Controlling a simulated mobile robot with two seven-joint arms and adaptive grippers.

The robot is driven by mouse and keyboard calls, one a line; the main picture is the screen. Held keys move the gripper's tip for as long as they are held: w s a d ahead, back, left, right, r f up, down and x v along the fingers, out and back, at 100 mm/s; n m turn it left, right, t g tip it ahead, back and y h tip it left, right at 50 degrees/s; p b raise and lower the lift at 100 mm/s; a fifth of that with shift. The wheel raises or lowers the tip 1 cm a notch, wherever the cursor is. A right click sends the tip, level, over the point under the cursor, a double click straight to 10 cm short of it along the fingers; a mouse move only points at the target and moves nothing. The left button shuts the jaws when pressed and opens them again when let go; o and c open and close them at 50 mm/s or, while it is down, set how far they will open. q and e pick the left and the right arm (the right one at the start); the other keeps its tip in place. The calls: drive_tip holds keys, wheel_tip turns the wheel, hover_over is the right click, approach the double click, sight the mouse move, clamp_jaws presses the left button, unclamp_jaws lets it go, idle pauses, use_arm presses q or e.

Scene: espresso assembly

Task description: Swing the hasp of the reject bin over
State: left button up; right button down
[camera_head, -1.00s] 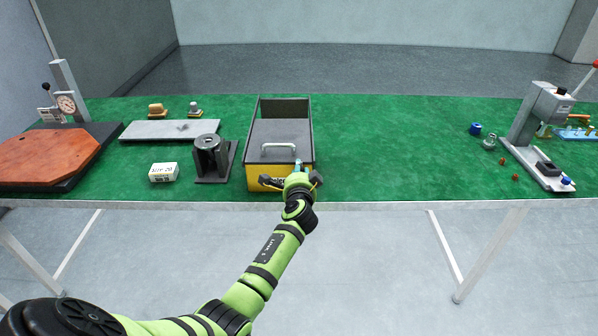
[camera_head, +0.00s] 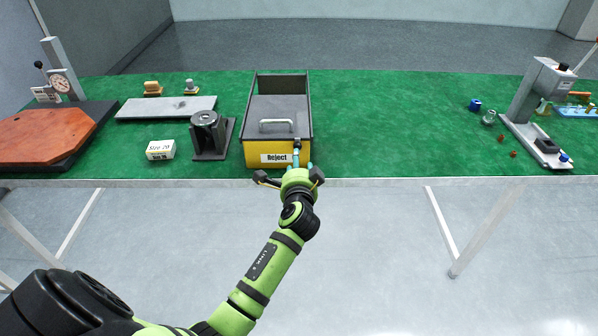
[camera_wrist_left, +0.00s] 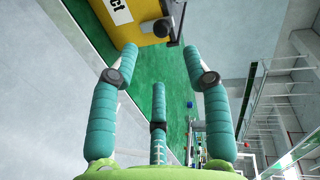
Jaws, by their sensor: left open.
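The reject bin (camera_head: 255,150) is a dark open box with a yellow front and a white "Reject" label, near the bench's front edge. A grey lid with a pale handle (camera_head: 277,124) covers its nearer part. The hasp (camera_head: 296,150) seems to be the small dark piece at the right of the front; it shows larger in the left wrist view (camera_wrist_left: 163,28). Whether it is swung over is unclear. My left gripper (camera_head: 298,168) is just in front of it, its teal fingers (camera_wrist_left: 158,65) spread, empty and apart from the hasp. My right gripper is not in view.
A dark cylinder stand (camera_head: 210,138) and a "Size 20" box (camera_head: 160,150) are left of the bin. A grey plate (camera_head: 165,107) lies behind them.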

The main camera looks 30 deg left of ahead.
use_arm(q)
drive_tip(key=shift+v, duration=1.65)
drive_tip(key=shift+w+f, duration=0.1)
drive_tip(key=s+d+f+g+h, duration=0.2)
drive_tip(key=s+d+f, duration=0.1)
drive_tip(key=f, duration=0.8)
drive_tip(key=s+d+f+g+h, duration=0.1)
drive_tip(key=s+d+f+h, duration=0.1)
drive_tip(key=f, duration=0.8)
drive_tip(key=s+d+f+n+g+h, duration=0.2)
drive_tip(key=s+d+f+g, duration=0.15)
drive_tip(key=s+f, duration=1)
drive_tip(key=s+f+n+g, duration=0.1)
drive_tip(key=s+f, duration=0.4)
drive_tip(key=s, duration=0.5)
drive_tip(key=s+f+n+g+h, duration=0.1)
drive_tip(key=s+f, duration=0.4)
drive_tip(key=s, duration=0.5)
drive_tip(key=s+f+n+g+h, duration=0.1)
drive_tip(key=s+f+n+g, duration=0.2)
drive_tip(key=s, duration=0.7)
wheel_tip(320, 180, down, 2)
drive_tip(key=shift+d+f+g, duration=0.2)
drive_tip(key=shift+d+g, duration=0.05)
drive_tip(key=shift+g, duration=0.2)
